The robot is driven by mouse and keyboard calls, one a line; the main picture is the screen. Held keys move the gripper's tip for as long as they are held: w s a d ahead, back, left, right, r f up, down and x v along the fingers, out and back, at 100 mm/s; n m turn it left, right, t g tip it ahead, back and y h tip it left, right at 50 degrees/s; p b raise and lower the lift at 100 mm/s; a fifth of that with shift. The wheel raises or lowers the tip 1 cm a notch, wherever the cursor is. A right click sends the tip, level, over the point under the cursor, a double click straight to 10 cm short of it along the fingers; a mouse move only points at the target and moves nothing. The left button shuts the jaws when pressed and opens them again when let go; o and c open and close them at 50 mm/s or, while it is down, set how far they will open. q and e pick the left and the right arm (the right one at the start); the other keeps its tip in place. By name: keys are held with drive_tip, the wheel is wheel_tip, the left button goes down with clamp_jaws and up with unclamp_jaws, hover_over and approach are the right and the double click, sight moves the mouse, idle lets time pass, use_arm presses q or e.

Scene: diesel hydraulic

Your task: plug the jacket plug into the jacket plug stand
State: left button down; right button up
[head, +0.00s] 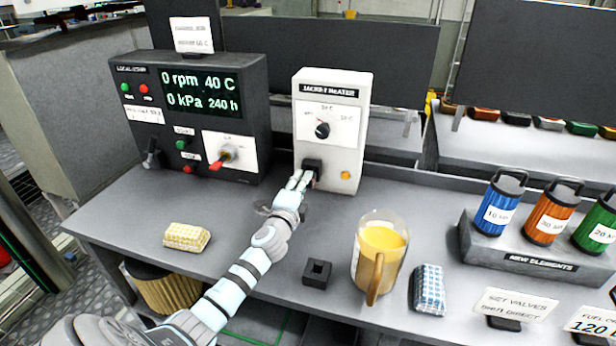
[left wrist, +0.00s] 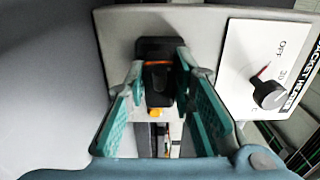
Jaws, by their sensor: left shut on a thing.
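The jacket plug (left wrist: 158,82) is a black block with an orange mark, between the fingers of my left gripper (left wrist: 162,72) in the left wrist view. In the head view my left gripper (head: 301,181) is shut on it at the lower front of the white jacket heater box (head: 333,125). The dark plug (head: 312,166) is against the box front, at its socket; how deep it sits is hidden. The jacket plug stand (head: 317,272) looks like the small black block with a square hole on the bench, nearer me and empty. My right gripper is not in view.
A glass jug of yellow liquid (head: 380,255) stands right of the stand, with a blue checked cloth (head: 428,289) beyond it. A yellow checked cloth (head: 186,237) lies left of my arm. The control box (head: 190,120) stands left of the heater. A rack (head: 530,250) holds coloured canisters.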

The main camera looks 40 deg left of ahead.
use_arm(q)
drive_tip(key=shift+v, duration=0.85)
drive_tip(key=shift+p+v, duration=0.3)
drive_tip(key=shift+v, duration=0.5)
drive_tip(key=shift+v, duration=2)
